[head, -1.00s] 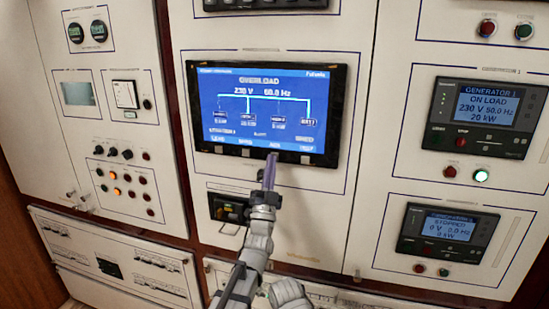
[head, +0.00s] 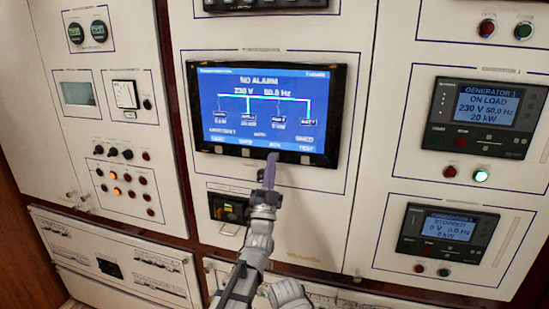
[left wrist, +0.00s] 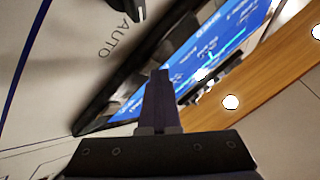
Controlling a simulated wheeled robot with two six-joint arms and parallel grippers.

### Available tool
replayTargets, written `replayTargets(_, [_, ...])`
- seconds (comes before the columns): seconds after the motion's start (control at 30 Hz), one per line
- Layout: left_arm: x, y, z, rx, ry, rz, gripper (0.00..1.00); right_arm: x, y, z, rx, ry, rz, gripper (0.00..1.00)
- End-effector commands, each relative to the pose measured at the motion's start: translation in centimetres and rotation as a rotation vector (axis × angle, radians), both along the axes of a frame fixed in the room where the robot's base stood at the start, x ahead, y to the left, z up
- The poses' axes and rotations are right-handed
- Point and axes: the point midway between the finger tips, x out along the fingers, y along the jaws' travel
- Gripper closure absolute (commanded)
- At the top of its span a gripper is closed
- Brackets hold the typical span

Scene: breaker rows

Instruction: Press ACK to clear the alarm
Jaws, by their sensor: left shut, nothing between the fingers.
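The central display (head: 270,105) is a blue screen in a black frame, and its top line now reads NO ALARM. Grey buttons sit along its lower bezel, and the ACK label (head: 276,140) is on the screen just above my gripper. My left gripper (head: 271,158) is shut and empty, with its tips at the lower bezel by the button under ACK, which they hide. I cannot tell whether they touch it. In the left wrist view the shut fingers (left wrist: 160,80) point at the tilted display (left wrist: 205,50). My right gripper is not in view.
Generator panels (head: 487,117) and (head: 447,232) are on the right section, reading ON LOAD and STOPPED. A column of lamps and knobs (head: 125,180) is on the left. A small black device (head: 229,208) sits just left of my left gripper.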

Motion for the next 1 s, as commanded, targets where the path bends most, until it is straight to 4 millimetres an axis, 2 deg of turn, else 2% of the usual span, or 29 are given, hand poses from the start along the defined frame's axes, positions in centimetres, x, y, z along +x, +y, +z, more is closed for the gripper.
replayTargets(0.23, [-1.2,0.4,0.0,0.0,0.001,0.0,1.0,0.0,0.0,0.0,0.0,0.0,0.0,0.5])
replayTargets(0.67, [-1.5,0.5,0.0,0.0,0.0,0.0,1.0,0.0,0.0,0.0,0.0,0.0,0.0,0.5])
replayTargets(1.0, [-4.3,1.4,0.0,0.0,0.0,0.0,1.0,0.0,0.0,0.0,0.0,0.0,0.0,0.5])
